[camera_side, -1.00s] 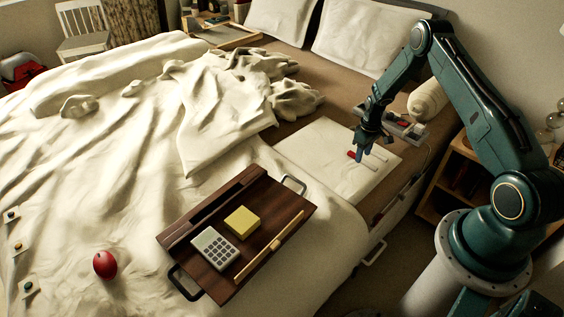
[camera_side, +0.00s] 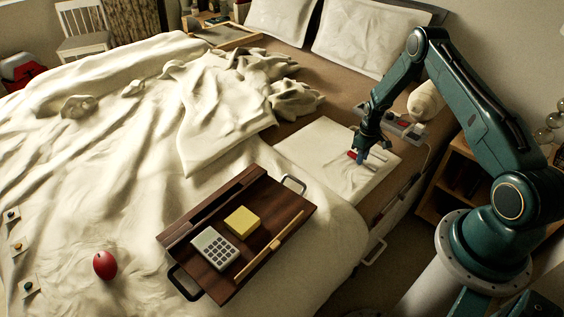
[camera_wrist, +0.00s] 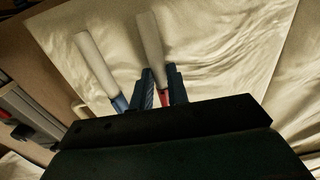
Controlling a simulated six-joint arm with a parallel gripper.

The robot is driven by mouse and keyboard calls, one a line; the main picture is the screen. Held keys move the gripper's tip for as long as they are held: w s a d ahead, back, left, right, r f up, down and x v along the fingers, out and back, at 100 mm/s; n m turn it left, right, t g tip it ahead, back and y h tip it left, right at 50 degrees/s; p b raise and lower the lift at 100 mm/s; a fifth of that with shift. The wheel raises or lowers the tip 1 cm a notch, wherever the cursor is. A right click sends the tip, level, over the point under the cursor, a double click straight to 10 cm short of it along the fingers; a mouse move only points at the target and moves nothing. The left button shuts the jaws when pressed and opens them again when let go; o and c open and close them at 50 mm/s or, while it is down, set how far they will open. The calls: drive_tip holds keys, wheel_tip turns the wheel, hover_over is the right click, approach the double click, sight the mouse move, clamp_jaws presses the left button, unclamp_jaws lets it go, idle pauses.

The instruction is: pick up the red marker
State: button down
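The red marker, with a white barrel (camera_wrist: 151,42) and a red end (camera_wrist: 163,98), lies on the pale cloth. Its red end also shows in the side view (camera_side: 352,155). My gripper (camera_wrist: 162,80) is low over it, with one blue finger on each side of the red marker. The fingers stand apart, and a small gap seems to show beside the marker; the dark gripper body hides the rest of its red end. A second marker with a blue end (camera_wrist: 96,62) lies just left of the gripper in the wrist view, outside the fingers.
A grey power strip (camera_side: 402,126) lies right behind the gripper. A dark wooden tray (camera_side: 206,272) with a calculator (camera_side: 215,247), a yellow block (camera_side: 242,221) and a wooden stick (camera_side: 270,246) sits front left. A red ball-like object (camera_side: 105,265) lies farther left.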

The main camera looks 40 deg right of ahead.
drive_tip(key=shift+r, duration=0.15)
idle(0.3)
wheel_tip(320, 180, up, 20)
idle(0.7)
drive_tip(key=shift+a, duration=0.1)
idle(0.4)
